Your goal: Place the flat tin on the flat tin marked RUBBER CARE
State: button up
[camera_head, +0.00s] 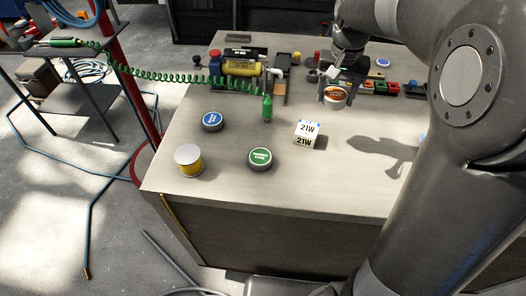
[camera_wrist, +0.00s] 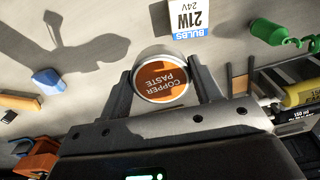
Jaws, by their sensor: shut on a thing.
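My gripper (camera_head: 335,92) is shut on a flat tin (camera_head: 335,97) with an orange-brown lid and holds it above the bench. In the wrist view the held tin (camera_wrist: 162,80) reads COPPER PASTE and sits between the two fingers (camera_wrist: 163,88). A flat tin with a green lid (camera_head: 260,157) stands on the bench near the front, left of and nearer than my gripper. Its lettering is small in the head view and looks like RUBBER CARE. The green-lidded tin is not seen in the wrist view.
A white 21W bulb box (camera_head: 306,134) stands just right of the green-lidded tin. A blue-lidded tin (camera_head: 212,121) and a yellow can (camera_head: 188,160) are to its left. A green coiled hose nozzle (camera_head: 267,107) is behind it. Tools and bins line the back of the bench (camera_head: 215,185).

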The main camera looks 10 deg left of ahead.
jog(key=s+a, duration=0.6)
jog(key=s, duration=0.6)
send_over(260, 157)
notch_tip(260, 157, down, 6)
jog(key=shift+f, duration=2.15)
jog(key=shift+f, duration=0.1)
jog(key=o, duration=1)
